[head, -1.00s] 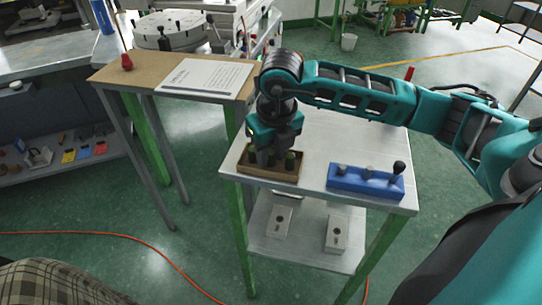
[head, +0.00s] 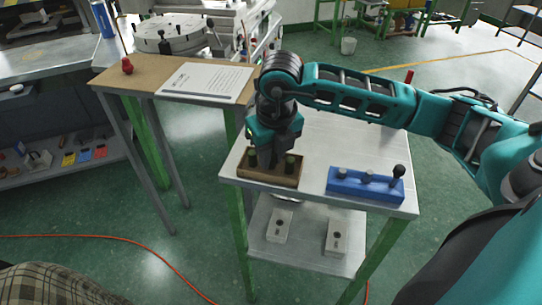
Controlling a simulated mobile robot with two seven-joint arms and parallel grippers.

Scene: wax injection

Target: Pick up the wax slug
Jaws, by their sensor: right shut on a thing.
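A brown wooden block (head: 268,178) on the white table's near left corner holds several dark green wax slugs, one of them (head: 290,163) showing at its right end. My right gripper (head: 272,160) points down over the middle of the block, between the slugs at either side. It is shut on a wax slug, which its fingers mostly hide. I cannot tell whether that slug is clear of its hole. My left gripper is not in view.
A blue block (head: 365,187) with several grey and black pegs stands at the table's (head: 330,145) near right. A brown bench (head: 145,72) with a printed sheet (head: 208,82) is at the left. The tabletop between the two blocks is clear.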

